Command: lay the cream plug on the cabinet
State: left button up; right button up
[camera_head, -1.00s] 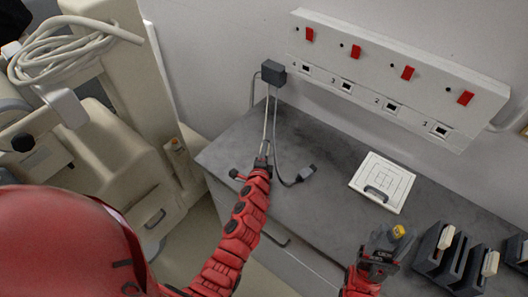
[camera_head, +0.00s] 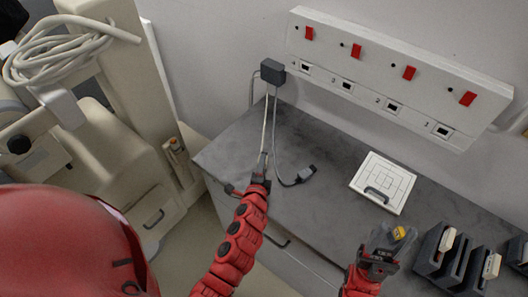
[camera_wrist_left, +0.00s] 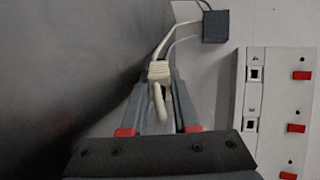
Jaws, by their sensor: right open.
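The cream plug (camera_wrist_left: 158,72) sits between the two fingers of my left gripper in the left wrist view, and they touch its sides. Its cream cable runs up to the dark box (camera_head: 273,71) on the wall. In the head view my left gripper (camera_head: 262,166) is over the left part of the grey cabinet top (camera_head: 325,215); the plug is too small there to make out clearly. I cannot tell whether the plug touches the cabinet.
A grey cable ends in a dark grey connector (camera_head: 306,173) on the cabinet, right of my left gripper. A white gridded board (camera_head: 384,182) lies further right. Dark racks (camera_head: 432,252) stand at the right. A white panel with red switches (camera_head: 395,85) is on the wall.

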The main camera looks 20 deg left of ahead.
pick_arm(q)
jog(key=b+v, duration=0.3)
jog(key=v, duration=0.8)
jog(key=shift+s, duration=0.35)
jog(key=shift+s+r, duration=0.2)
jog(key=shift+r, duration=0.25)
jog(key=shift+d, duration=0.1)
